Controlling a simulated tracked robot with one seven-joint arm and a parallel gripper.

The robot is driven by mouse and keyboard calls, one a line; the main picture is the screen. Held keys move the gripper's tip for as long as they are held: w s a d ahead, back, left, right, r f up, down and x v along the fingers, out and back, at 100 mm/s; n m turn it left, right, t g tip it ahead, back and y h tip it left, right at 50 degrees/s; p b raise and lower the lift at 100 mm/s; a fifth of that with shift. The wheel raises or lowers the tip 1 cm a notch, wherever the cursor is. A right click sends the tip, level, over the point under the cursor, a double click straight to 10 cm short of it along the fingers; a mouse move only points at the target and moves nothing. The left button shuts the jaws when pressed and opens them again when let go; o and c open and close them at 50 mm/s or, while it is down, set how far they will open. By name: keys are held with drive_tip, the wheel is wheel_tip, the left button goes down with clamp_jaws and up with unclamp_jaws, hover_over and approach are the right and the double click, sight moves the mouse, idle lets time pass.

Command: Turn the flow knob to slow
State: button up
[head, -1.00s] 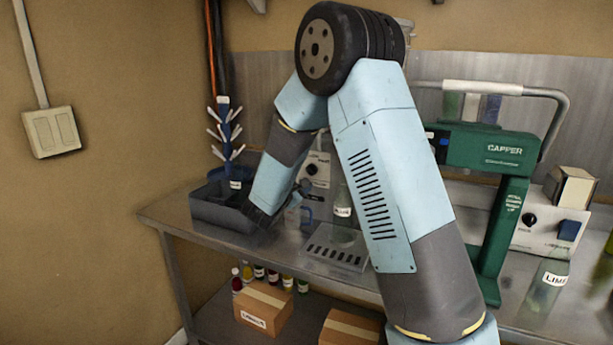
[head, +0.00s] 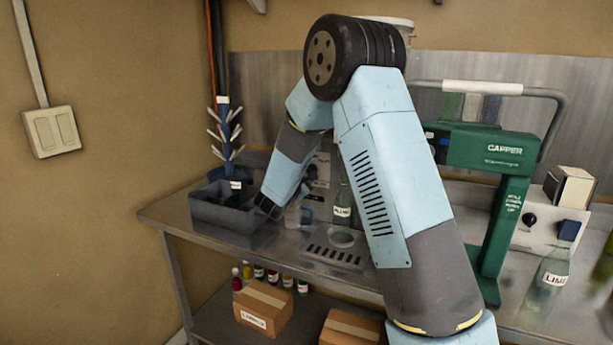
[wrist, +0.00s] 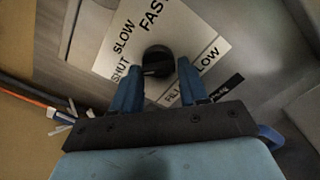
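The flow knob (wrist: 157,61) is black and round, on a pale panel (wrist: 185,35) in the wrist view. SHUT, SLOW and FAST are printed around its left and upper side. A label ending in LOW is below right, partly hidden. My gripper (wrist: 160,66) is open, with one blue finger on either side of the knob's lower part. The tips are close to the knob; I cannot tell whether they touch it. Which mark the knob points to is unclear. In the head view my forearm hides most of the panel.
A clear jug with a blue handle (head: 308,214), a drip grate (head: 335,258) and a labelled bottle (head: 343,208) are near my arm. A green capper (head: 490,150) stands right.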

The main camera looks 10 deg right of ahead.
drive_tip(key=c, duration=0.6)
drive_tip(key=shift+m, duration=4.3)
drive_tip(key=shift+f, duration=0.1)
drive_tip(key=shift+s, duration=0.1)
